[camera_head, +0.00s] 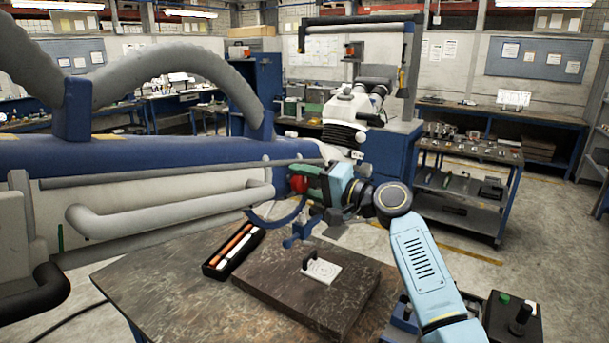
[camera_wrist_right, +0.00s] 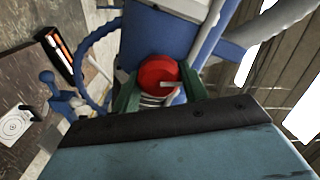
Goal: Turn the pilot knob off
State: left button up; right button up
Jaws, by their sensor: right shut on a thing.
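The fingers also show in the right wrist view (camera_wrist_right: 157,92). The back of the knob is partly hidden by the fingers. My left gripper is not in view.
A wooden table (camera_head: 165,275) stands below, with a dark slab (camera_head: 290,290) bearing a white card (camera_head: 322,271). A black tray (camera_head: 212,268) of pens lies beside the slab. A blue handwheel (camera_wrist_right: 88,62) is close to my right gripper. A control box (camera_head: 512,318) stands at lower right.

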jog(key=shift+m, duration=0.6)
jog(key=o, duration=1)
jog(key=shift+b+v, duration=1.35)
jog(key=shift+v, duration=5.4)
jog(key=shift+f, duration=0.15)
